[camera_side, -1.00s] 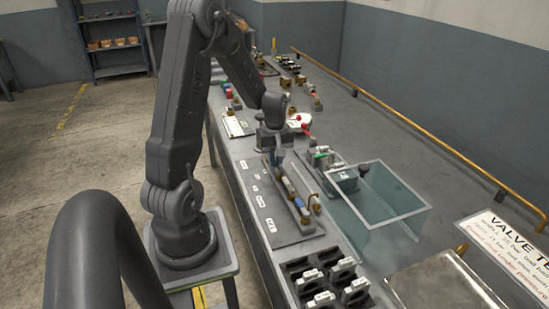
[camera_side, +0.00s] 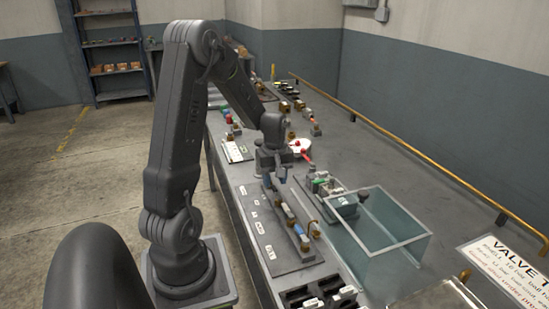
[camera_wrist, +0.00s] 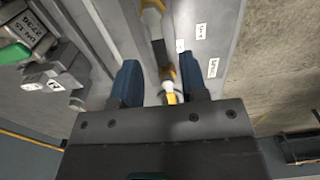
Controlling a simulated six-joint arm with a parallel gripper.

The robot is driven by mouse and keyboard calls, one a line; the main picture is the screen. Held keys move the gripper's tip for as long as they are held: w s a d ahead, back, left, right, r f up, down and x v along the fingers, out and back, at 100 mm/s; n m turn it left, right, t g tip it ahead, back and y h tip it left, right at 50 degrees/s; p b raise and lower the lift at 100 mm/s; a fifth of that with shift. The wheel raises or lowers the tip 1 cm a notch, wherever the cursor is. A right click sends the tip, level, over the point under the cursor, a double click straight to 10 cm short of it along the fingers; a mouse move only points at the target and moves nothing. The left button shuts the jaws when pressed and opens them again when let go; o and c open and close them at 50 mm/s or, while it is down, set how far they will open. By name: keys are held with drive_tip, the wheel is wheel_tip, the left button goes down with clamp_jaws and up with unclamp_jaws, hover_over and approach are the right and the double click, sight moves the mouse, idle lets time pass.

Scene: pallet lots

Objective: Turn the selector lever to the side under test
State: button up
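My gripper (camera_side: 272,180) hangs low over the long grey fixture (camera_side: 262,232) with white labels, near its far end. In the wrist view its two blue fingertips (camera_wrist: 160,85) are apart. A dark narrow lever-like piece (camera_wrist: 159,52) and a yellow-and-white fitting (camera_wrist: 169,90) show between them, with visible space on both sides. I cannot tell for certain that this dark piece is the selector lever, nor which side it points to. White label plates (camera_wrist: 201,30) lie on the fixture beside it. The fixture also carries a row of metal and blue fittings (camera_side: 289,211).
A clear-walled tank (camera_side: 395,247) stands right of the fixture. A unit with a green part (camera_side: 320,182) sits beside it and shows at left in the wrist view (camera_wrist: 14,53). A black slotted tray (camera_side: 318,295) is in front. The bench's right side (camera_side: 400,165) is mostly clear.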

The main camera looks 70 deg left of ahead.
sight(275, 188)
wheel_tip(275, 188, up, 12)
idle(0.3)
idle(0.3)
drive_tip(key=d+r+m+t+y, duration=0.1)
drive_tip(key=d+r+m+t, duration=0.3)
drive_tip(key=d+m, duration=0.85)
drive_tip(key=s+d+r+m+t+h, duration=0.1)
drive_tip(key=s+d+m, duration=0.4)
drive_tip(key=d, duration=0.9)
drive_tip(key=s+r, duration=0.1)
drive_tip(key=s, duration=0.1)
drive_tip(key=shift+s+d+t, duration=0.2)
drive_tip(key=shift+s+t, duration=0.1)
drive_tip(key=shift+s, duration=0.1)
